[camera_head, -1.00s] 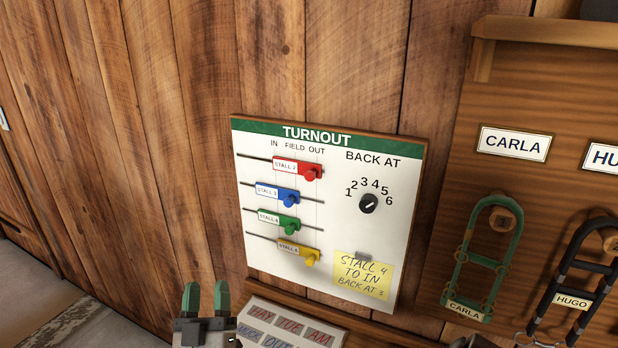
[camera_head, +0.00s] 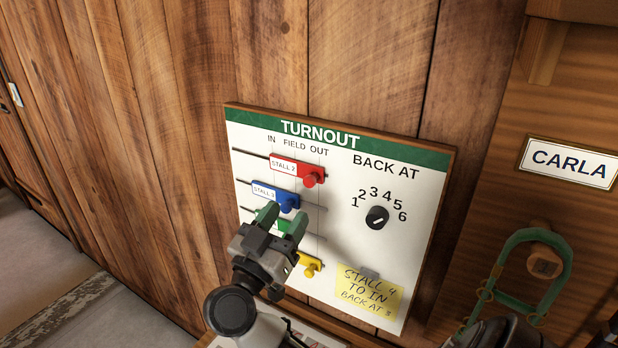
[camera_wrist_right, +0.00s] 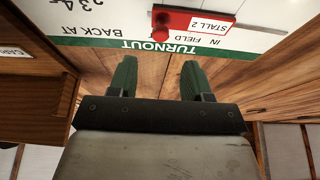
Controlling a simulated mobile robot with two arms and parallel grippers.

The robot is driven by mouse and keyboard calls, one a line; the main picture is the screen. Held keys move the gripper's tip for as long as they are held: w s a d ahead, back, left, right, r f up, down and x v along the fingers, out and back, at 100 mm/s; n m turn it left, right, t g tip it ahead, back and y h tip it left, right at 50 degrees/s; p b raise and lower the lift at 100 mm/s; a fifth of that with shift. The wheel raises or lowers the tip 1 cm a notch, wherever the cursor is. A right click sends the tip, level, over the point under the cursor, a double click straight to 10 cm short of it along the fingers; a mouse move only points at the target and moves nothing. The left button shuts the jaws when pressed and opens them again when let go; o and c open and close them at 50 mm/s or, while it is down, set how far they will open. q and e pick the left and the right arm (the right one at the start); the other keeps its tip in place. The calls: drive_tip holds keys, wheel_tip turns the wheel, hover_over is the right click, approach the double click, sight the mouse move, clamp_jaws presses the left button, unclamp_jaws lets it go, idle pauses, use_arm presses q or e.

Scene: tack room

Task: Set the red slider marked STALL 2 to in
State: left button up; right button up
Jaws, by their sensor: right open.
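The TURNOUT board (camera_head: 410,250) hangs on the plank wall with IN, FIELD and OUT columns. The red slider marked STALL 2 (camera_head: 311,171) is on the top rail, set toward the right, its round knob nearly below OUT. In the right wrist view the red slider (camera_wrist_right: 178,20) shows upside down at the top. My right gripper (camera_head: 283,217) is open, with green fingertips in front of the green slider and below the red one, apart from it. Its fingers (camera_wrist_right: 157,75) are empty in the wrist view. My left gripper is not in view.
The blue slider (camera_head: 285,198) sits just below the red one. The green slider (camera_head: 283,227) is partly hidden by my gripper. The yellow slider (camera_head: 309,263), a black dial (camera_head: 377,217) and a yellow note (camera_head: 365,293) are close by. A green halter (camera_head: 512,243) hangs at right.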

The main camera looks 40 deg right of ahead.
sight(307, 183)
drive_tip(key=p+x, duration=0.1)
drive_tip(key=x, duration=0.5)
drive_tip(key=shift+w+d, duration=0.1)
drive_tip(key=shift+d, duration=0.3)
drive_tip(key=shift+w+d+r+p, duration=0.25)
drive_tip(key=shift+d+p, duration=0.15)
drive_tip(key=shift+d, duration=0.15)
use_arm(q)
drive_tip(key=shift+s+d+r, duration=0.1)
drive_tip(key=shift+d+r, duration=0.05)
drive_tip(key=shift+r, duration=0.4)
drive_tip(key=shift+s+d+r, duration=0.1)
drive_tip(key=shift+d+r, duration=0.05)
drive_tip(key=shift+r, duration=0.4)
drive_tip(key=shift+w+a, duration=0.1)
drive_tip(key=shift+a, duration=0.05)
use_arm(e)
drive_tip(key=shift+c, duration=0.3)
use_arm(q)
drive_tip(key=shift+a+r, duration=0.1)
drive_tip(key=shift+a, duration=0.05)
use_arm(e)
clamp_jaws()
